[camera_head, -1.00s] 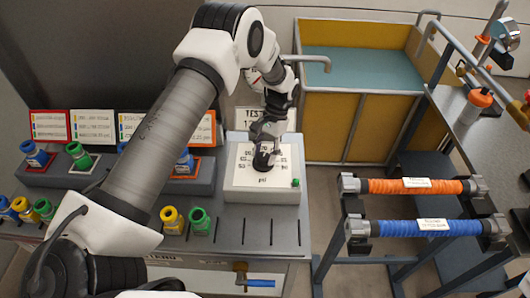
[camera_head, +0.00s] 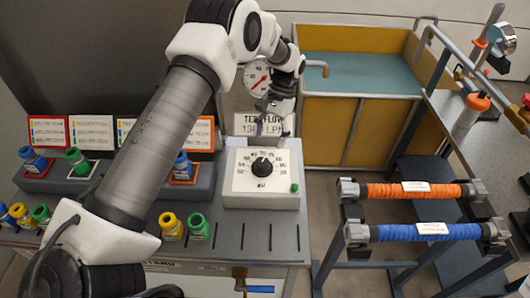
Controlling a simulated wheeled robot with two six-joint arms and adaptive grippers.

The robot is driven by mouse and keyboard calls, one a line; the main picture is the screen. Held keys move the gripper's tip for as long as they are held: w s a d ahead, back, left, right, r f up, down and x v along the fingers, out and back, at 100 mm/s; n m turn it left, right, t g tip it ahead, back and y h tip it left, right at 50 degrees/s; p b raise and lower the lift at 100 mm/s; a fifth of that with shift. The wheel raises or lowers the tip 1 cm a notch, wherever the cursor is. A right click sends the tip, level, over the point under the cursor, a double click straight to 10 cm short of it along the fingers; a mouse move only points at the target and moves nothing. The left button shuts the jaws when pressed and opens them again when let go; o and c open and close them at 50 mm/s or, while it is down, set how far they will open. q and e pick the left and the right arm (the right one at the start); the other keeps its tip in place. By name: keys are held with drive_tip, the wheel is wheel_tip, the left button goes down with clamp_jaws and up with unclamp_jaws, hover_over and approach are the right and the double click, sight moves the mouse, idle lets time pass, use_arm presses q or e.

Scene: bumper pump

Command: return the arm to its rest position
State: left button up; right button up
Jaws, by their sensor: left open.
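My left arm comes in from the left and arches over the bench. My left gripper (camera_head: 268,118) is open and empty, pointing down in front of the test sign (camera_head: 246,122), behind and above the dial box. The white dial box (camera_head: 240,190) stands on the grey bench, with a black knob (camera_head: 262,166) in the middle of its printed scale and a green button (camera_head: 294,188) at its right. The gripper is apart from the knob. My right gripper is not in view.
A round gauge (camera_head: 258,78) shows behind the arm. Coloured fittings, such as a yellow one (camera_head: 171,226) and a green one (camera_head: 198,226), stand along the bench. Orange (camera_head: 400,190) and blue (camera_head: 424,231) hoses lie on a rack at right. A yellow cart (camera_head: 352,130) stands behind.

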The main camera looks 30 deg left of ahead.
use_arm(q)
drive_tip(key=v, duration=0.4)
drive_tip(key=shift+r, duration=0.1)
